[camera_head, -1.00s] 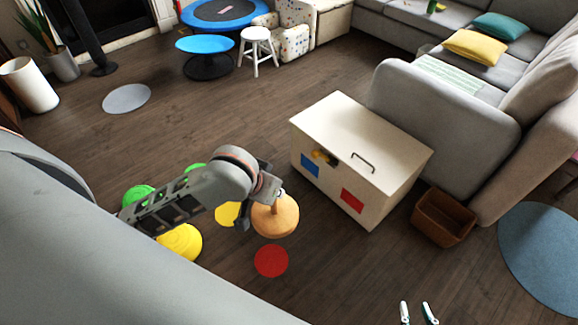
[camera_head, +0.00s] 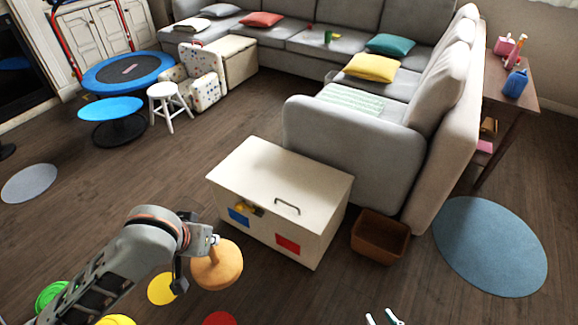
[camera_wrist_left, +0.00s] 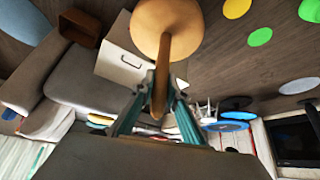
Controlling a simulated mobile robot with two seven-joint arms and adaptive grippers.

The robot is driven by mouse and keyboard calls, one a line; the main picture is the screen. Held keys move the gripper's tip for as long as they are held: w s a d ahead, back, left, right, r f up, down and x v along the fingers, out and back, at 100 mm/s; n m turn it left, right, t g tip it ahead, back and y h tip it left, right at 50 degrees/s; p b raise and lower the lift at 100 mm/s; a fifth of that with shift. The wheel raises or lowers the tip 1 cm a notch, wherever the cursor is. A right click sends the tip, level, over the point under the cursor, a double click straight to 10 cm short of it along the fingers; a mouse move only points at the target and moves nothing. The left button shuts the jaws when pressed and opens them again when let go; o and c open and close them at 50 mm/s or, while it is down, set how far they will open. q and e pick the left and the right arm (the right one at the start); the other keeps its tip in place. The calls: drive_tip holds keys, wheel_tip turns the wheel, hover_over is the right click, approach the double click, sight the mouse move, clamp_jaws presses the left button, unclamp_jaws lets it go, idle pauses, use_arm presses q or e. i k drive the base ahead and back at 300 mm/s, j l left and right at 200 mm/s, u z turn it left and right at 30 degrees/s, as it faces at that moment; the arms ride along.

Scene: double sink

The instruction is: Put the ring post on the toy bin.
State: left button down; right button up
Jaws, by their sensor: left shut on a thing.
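The ring post (camera_head: 217,267) is a wooden peg on a round, orange-tan base. My left gripper (camera_head: 203,240) is shut on its peg and holds it in front of the toy bin's left part. In the left wrist view the peg sits between the fingers (camera_wrist_left: 155,98), with the round base (camera_wrist_left: 166,22) at the top of the picture. The toy bin (camera_head: 262,172) is a cream box with a closed lid, a dark handle and blue and red squares on its front. My right gripper (camera_head: 383,319) shows only as two separated fingertips at the bottom edge.
A brown open box (camera_head: 380,237) stands right of the bin, and a grey sofa (camera_head: 350,145) is close behind it. Yellow, green and red discs lie on the floor near my left arm. A blue round rug (camera_head: 490,245) lies at the right.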

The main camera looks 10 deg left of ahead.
sight(291, 179)
drive_tip(key=i+l+u, duration=0.1)
drive_tip(key=i+l, duration=0.65)
drive_tip(key=i+l+u, duration=0.1)
drive_tip(key=i+l, duration=0.6)
drive_tip(key=l, duration=0.1)
